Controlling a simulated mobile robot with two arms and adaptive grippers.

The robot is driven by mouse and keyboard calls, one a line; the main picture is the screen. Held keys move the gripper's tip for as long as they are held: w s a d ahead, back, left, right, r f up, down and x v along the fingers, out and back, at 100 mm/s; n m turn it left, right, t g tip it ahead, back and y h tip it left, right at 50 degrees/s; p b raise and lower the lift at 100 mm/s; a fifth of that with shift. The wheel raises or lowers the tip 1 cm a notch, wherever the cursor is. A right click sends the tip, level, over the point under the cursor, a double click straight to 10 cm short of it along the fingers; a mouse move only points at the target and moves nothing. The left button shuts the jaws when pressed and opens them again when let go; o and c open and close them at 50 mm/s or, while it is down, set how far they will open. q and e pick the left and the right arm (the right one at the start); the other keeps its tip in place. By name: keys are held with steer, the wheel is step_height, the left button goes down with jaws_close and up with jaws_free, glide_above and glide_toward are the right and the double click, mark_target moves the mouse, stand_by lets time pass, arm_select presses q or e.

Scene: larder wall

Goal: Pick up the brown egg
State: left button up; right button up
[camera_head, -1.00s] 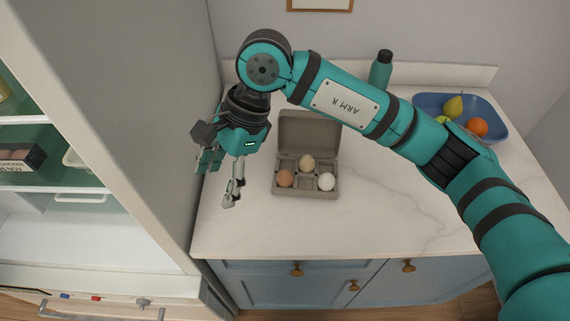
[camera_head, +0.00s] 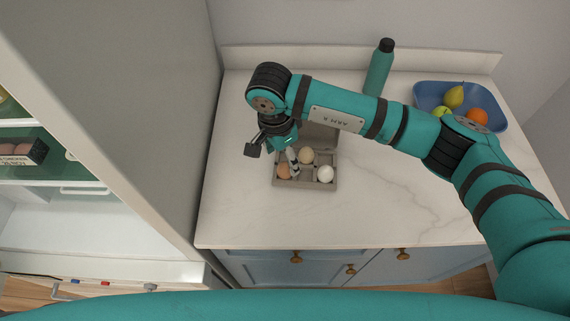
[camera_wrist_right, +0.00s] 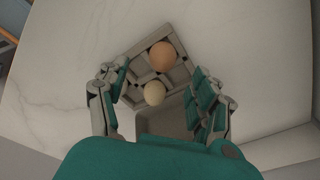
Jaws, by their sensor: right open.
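The brown egg (camera_head: 284,172) sits in the front left cup of an open grey carton (camera_head: 305,184) on the counter. A cream egg (camera_head: 306,155) and a white egg (camera_head: 325,173) sit in other cups. My right gripper (camera_head: 285,158) is over the carton's left side, one finger in front of part of the brown egg. In the right wrist view its fingers (camera_wrist_right: 160,72) are spread and empty, with the brown egg (camera_wrist_right: 162,55) and cream egg (camera_wrist_right: 154,93) between and beyond them; the white egg does not show there. My left gripper is out of view.
A teal bottle (camera_head: 379,70) and a blue fruit tray (camera_head: 500,113) stand at the back right. The counter's front right is clear.

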mark_target(284, 165)
steer(key=shift+f, duration=0.2)
step_height(284, 165, down, 4)
steer(key=p, duration=0.3)
steer(key=shift+w+f, duration=0.15)
steer(key=shift+d+f, duration=0.1)
steer(key=shift+f, duration=0.3)
steer(key=shift+c, duration=0.3)
steer(key=shift+w, duration=0.1)
steer(key=c, duration=1.2)
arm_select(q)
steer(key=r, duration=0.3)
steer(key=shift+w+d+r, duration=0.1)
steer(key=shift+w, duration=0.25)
